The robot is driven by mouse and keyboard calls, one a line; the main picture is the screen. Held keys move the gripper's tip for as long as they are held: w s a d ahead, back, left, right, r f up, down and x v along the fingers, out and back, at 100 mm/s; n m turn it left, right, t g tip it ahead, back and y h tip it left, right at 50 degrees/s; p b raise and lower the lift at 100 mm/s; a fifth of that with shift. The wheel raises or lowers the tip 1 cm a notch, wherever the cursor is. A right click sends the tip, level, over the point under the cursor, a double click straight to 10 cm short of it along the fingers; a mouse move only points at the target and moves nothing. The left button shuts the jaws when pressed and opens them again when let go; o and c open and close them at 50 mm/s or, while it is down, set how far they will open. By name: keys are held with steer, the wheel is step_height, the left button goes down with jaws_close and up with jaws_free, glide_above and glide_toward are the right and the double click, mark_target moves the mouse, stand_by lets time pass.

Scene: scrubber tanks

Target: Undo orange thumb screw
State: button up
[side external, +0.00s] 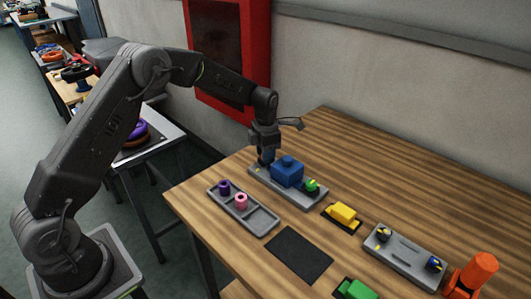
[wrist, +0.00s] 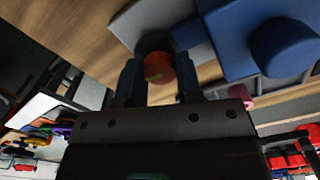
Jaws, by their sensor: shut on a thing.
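The orange thumb screw (wrist: 158,68) shows in the wrist view between the two fingers of my gripper (wrist: 159,78), over a dark round collar. My gripper is shut on it. In the side view my gripper (side external: 265,159) points down at the far left end of a grey base plate (side external: 266,179). Its fingers hide the orange screw there. A blue block (side external: 287,173) sits on the middle of the plate, close beside my gripper; it also shows in the wrist view (wrist: 290,48). A green thumb screw (side external: 311,186) is at the plate's near right end.
A grey tray (side external: 263,222) holds a purple piece (side external: 224,188) and a pink piece (side external: 241,202). A yellow block (side external: 342,215), a black mat (side external: 299,255), a grey fixture (side external: 405,258), a green block (side external: 355,290) and an orange cylinder (side external: 475,272) stand nearer. The table's back is clear.

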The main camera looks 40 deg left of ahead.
steer(key=shift+s+f+n, duration=0.1)
steer(key=shift+f+n, duration=0.2)
steer(key=shift+n, duration=0.4)
steer(key=o, duration=0.9)
steer(key=shift+r, duration=0.1)
steer(key=shift+o, duration=0.2)
steer(key=shift+r, duration=0.2)
step_height(320, 180, up, 14)
steer(key=shift+f, duration=0.25)
